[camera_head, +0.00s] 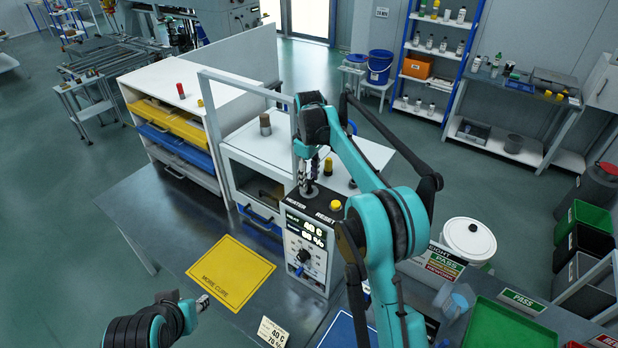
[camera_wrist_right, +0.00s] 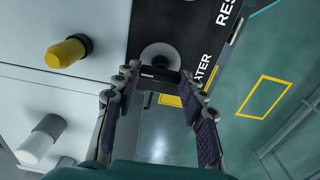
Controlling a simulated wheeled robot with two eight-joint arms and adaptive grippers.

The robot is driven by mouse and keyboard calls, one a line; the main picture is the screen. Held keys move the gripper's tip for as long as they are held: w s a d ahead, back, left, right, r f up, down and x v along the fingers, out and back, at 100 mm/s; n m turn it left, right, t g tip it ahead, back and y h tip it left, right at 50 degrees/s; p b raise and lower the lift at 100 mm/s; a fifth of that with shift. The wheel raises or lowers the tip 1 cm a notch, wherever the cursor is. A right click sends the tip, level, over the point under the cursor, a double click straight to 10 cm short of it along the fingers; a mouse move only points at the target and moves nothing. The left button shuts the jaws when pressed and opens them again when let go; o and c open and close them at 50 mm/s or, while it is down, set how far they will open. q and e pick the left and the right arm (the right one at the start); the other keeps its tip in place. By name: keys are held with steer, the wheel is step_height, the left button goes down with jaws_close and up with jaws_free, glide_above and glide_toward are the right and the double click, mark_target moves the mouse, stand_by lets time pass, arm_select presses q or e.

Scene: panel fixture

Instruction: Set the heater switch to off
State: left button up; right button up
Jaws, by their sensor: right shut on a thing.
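The heater switch (camera_wrist_right: 158,56) stands on the black top of the control box (camera_head: 308,250), beside the HEATER label. In the wrist view it has a round grey base with a dark lever between my fingertips. My right gripper (camera_head: 309,187) reaches down onto it from above and is shut on the lever; the right wrist view shows its fingers too (camera_wrist_right: 160,76). The fingers hide much of the lever, so I cannot tell its exact setting. My left gripper (camera_head: 202,303) is low at the front left, away from the box; its jaw opening is unclear.
A yellow RESET button (camera_head: 335,206) sits close to the right of the switch. A white cabinet (camera_head: 260,150) stands behind the box. A yellow MORE CURE mat (camera_head: 230,285) lies to the left. A white lidded bucket (camera_head: 468,240) and a green tray (camera_head: 510,325) are at the right.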

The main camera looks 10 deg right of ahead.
mark_target(309, 181)
steer(key=o, duration=1.2)
steer(key=shift+c, duration=0.2)
step_height(309, 181, up, 12)
steer(key=s+d+f+m+t+b, duration=0.1)
steer(key=s+f+m+t+b, duration=0.15)
steer(key=s+f+b, duration=0.5)
steer(key=s+d+f+m+t+b, duration=0.1)
steer(key=s+f+m+b, duration=0.3)
steer(key=s+b, duration=0.5)
steer(key=s+f+m+t+b, duration=0.1)
steer(key=s+f+t+b, duration=0.1)
steer(key=s+f+b, duration=0.3)
steer(key=s+d+f+m+t+b, duration=0.1)
steer(key=s+f+b, duration=0.4)
steer(key=s+f, duration=0.8)
step_height(309, 181, down, 8)
steer(key=shift+s+d+f+m+t, duration=0.2)
steer(key=shift+d+f+m+t, duration=0.05)
steer(key=shift+d+m+t, duration=0.1)
